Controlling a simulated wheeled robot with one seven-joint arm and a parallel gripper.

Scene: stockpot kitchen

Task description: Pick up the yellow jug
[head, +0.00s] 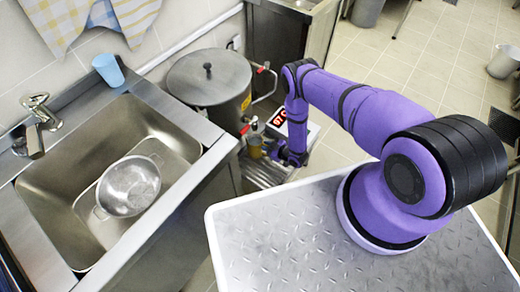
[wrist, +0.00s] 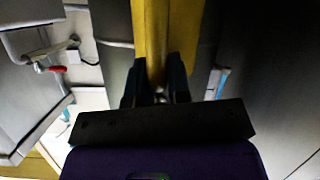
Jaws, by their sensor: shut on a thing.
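The yellow jug (head: 254,147) is small in the head view, low beside the stockpot and above a ribbed metal surface. My gripper (head: 270,151) is at its right side, and my wrist hides part of that area. In the wrist view, a yellow part of the jug (wrist: 152,32) runs down between the dark fingers of my gripper (wrist: 157,84). The fingers are shut on it. The lower end of the held part is dark and partly hidden. I cannot tell whether the jug touches the surface below.
A lidded steel stockpot (head: 211,84) with red-handled valves stands close behind the jug. A scale with a red display (head: 279,118) is close behind my wrist. A sink (head: 60,170) with a colander (head: 132,187) and a blue cup (head: 107,70) are to the left.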

